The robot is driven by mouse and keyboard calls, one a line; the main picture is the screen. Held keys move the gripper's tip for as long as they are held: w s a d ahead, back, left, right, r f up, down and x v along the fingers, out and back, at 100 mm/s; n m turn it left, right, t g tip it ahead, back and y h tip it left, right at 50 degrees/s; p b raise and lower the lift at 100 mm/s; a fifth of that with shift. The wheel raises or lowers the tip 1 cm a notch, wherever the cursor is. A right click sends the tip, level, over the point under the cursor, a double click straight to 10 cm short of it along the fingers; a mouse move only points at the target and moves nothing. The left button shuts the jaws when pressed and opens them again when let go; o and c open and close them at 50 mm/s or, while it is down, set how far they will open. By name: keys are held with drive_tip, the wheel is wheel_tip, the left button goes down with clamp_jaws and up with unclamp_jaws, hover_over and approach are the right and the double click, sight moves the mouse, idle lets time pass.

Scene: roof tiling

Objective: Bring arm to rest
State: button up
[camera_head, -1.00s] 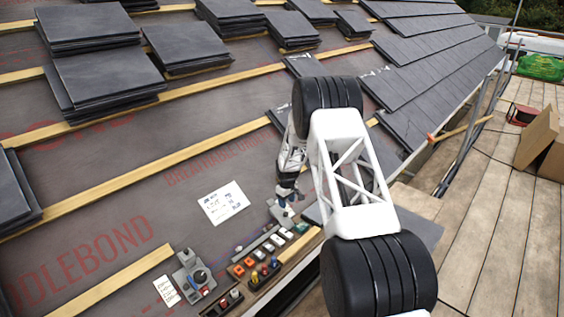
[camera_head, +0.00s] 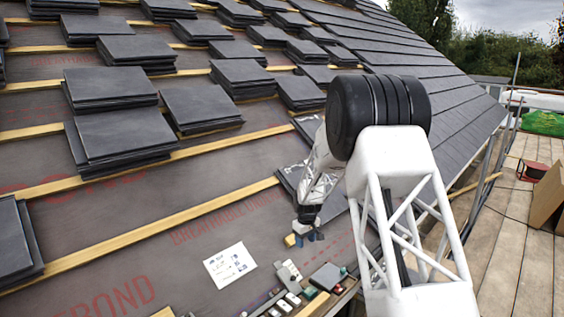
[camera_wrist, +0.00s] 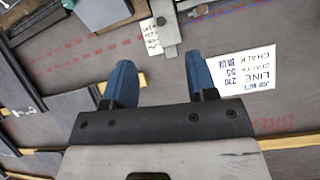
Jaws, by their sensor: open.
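My gripper (camera_head: 309,236) hangs over the roof membrane (camera_head: 120,270), right of a white printed sheet (camera_head: 230,265). In the wrist view my gripper (camera_wrist: 161,82) shows two blue fingers set wide apart, with nothing between them. The sheet also shows in the wrist view (camera_wrist: 243,75), to the right of the fingers, with printed words including "chalk" and "line". My arm's white lattice link and black joint cover part of the roof's lower edge in the head view.
Stacks of dark slates (camera_head: 120,135) stand on the roof along timber battens (camera_head: 150,240). Laid slates (camera_head: 430,85) cover the right slope. Small tools and blocks (camera_head: 290,290) lie below my gripper. A plank walkway (camera_head: 500,240) with scaffold poles runs along the right.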

drive_tip(key=s+d+r+m+t, duration=0.1)
drive_tip(key=s+d+r+m, duration=0.15)
drive_tip(key=s+r, duration=1.05)
drive_tip(key=s+d+r+m, duration=0.1)
drive_tip(key=s+d+r, duration=0.3)
drive_tip(key=s+r, duration=0.9)
drive_tip(key=s+d+m, duration=0.1)
drive_tip(key=s+m, duration=0.1)
drive_tip(key=s, duration=1.6)
drive_tip(key=s+d+r+m+t, duration=0.1)
drive_tip(key=s+d+m, duration=0.1)
drive_tip(key=s, duration=1.5)
drive_tip(key=shift+s+r, duration=0.2)
drive_tip(key=shift+s, duration=0.2)
